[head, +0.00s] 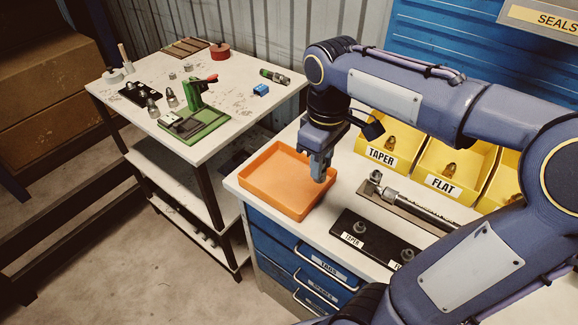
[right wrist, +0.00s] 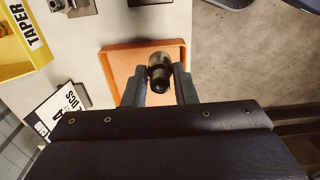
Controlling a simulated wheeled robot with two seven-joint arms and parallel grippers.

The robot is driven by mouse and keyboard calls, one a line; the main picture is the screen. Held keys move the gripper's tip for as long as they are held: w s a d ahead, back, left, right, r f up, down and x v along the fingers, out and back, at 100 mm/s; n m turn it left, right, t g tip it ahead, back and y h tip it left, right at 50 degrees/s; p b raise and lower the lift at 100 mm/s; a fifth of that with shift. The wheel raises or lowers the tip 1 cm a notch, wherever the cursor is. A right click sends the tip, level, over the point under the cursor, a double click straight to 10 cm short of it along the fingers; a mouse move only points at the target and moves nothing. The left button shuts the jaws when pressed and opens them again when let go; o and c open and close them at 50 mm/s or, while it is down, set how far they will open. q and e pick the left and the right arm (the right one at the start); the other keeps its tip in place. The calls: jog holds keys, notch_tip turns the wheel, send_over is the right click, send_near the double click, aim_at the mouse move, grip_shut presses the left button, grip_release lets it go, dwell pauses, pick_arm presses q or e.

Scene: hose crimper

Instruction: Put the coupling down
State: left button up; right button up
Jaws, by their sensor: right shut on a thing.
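The coupling (right wrist: 160,72) is a dark, rounded metal piece in the right wrist view, held between the fingers of my right gripper (right wrist: 160,92). In the head view my right gripper (head: 319,172) points down over the right part of the orange tray (head: 268,180); the coupling is hidden there by the fingers. The orange tray also shows behind the coupling in the right wrist view (right wrist: 118,62). I cannot tell whether the coupling touches the tray. My left gripper is not in view.
Yellow bins marked TAPER (head: 388,143) and FLAT (head: 447,170) stand behind. A black labelled rack (head: 378,245) and a metal tool on a wooden board (head: 420,208) lie right of the tray. A second table (head: 235,115) holds a green press (head: 197,122).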

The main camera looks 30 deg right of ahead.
jog(key=w+f, duration=0.2)
jog(key=w, duration=0.1)
jog(key=w+f, duration=0.3)
jog(key=w, duration=0.1)
jog(key=w+f+p, duration=0.1)
jog(key=w+f, duration=0.2)
jog(key=w, duration=0.1)
jog(key=shift+w+a+f, duration=0.1)
jog(key=shift+a+f, duration=0.1)
jog(key=shift+a, duration=0.2)
jog(key=shift+w+f, duration=0.15)
jog(key=shift+f, duration=0.75)
jog(key=shift+w+f, duration=0.1)
jog(key=shift+f, duration=0.8)
jog(key=shift+f, duration=0.2)
jog(key=o, duration=1)
jog(key=shift+r, duration=0.1)
